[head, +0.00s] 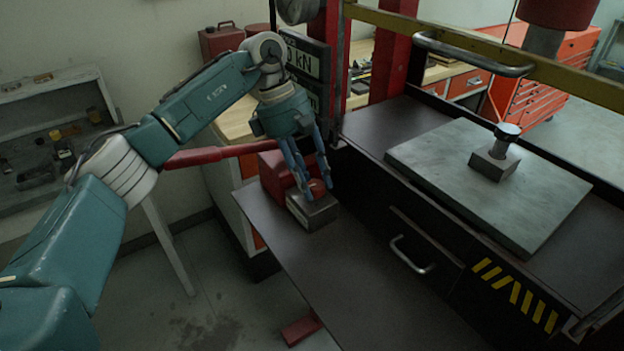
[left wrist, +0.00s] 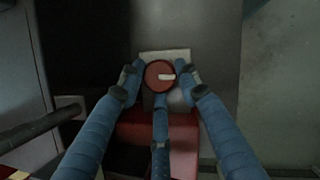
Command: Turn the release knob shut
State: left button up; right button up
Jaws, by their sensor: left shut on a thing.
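The release knob (left wrist: 153,79) is a round red disc with a white pointer mark, seen from above in the left wrist view. It sits over a metal valve block (head: 318,218) in front of a red pump body (head: 272,172), which is also in the left wrist view (left wrist: 183,140). My left gripper (head: 310,190) reaches down over the block, its blue fingers closed around the knob. In the left wrist view my left gripper (left wrist: 160,82) has fingers on both sides and one at the near side. In the head view the fingers mostly hide the knob. My right gripper is not in view.
A red pump lever (head: 215,155) sticks out left behind my left arm. The dark shelf (head: 345,285) is clear in front of the block. A steel plate (head: 440,165) with a small knobbed block (head: 495,165) lies on the press bed. A red upright (head: 325,60) stands close behind my gripper.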

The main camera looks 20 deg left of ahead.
pick_arm(q)
jog(key=shift+r, duration=0.2)
jog(key=o, duration=1.1)
jog(key=shift+d, duration=0.1)
jog(key=shift+f, duration=0.1)
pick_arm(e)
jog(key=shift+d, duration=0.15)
pick_arm(q)
jog(key=v, duration=1.2)
jog(key=shift+s, duration=0.1)
